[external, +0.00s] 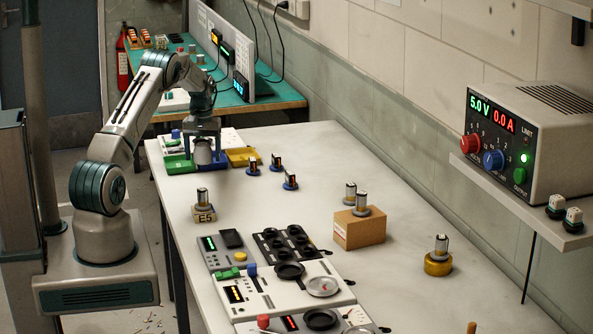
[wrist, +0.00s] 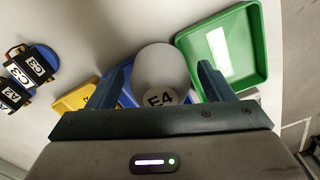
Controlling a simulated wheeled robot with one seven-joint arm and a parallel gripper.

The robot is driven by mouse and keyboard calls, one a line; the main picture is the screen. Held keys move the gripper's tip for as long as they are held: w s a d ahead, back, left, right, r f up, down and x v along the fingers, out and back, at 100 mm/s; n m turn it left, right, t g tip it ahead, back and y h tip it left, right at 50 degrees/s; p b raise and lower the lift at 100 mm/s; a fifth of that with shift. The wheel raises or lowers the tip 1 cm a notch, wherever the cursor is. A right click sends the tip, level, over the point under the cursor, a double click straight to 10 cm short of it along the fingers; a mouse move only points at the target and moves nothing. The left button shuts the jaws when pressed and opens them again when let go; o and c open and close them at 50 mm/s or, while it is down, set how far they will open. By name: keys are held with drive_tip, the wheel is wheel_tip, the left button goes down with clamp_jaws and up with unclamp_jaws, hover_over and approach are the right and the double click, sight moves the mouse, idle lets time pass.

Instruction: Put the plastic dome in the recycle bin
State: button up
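A smooth grey rounded thing, which looks like the plastic dome (wrist: 160,68), stands between my gripper's fingers. The green tray (wrist: 258,45) is to the right in the wrist view. No tray is readable as the recycle bin.
A blue tray (wrist: 127,92) lies beneath the grey thing and a yellow tray (wrist: 75,98) to the left. Small parts labelled C3 (wrist: 32,64) and A2 (wrist: 12,96) stand farther left.

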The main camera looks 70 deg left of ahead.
sight(203, 144)
wheel_tip(203, 144, up, 13)
drive_tip(key=b, duration=0.1)
drive_tip(key=shift+f, duration=0.2)
idle(0.4)
drive_tip(key=w+d+r+m+t, duration=0.15)
drive_tip(key=d+r, duration=0.25)
drive_tip(key=d, duration=0.7)
drive_tip(key=w+d+r+m, duration=0.3)
drive_tip(key=d+r, duration=0.1)
drive_tip(key=d, duration=0.7)
drive_tip(key=w+d+r+m, duration=0.2)
drive_tip(key=d+r, duration=0.3)
drive_tip(key=d, duration=0.7)
drive_tip(key=s+d+f+m+t, duration=0.1)
drive_tip(key=s+d+f+m, duration=0.2)
drive_tip(key=s+d, duration=0.6)
drive_tip(key=s+d+f+m+t, duration=0.1)
drive_tip(key=s+d+m, duration=0.3)
drive_tip(key=s+d, duration=0.5)
drive_tip(key=d+f, duration=0.1)
drive_tip(key=d, duration=0.3)
drive_tip(key=shift+d+f, duration=0.25)
drive_tip(key=shift+f, duration=0.15)
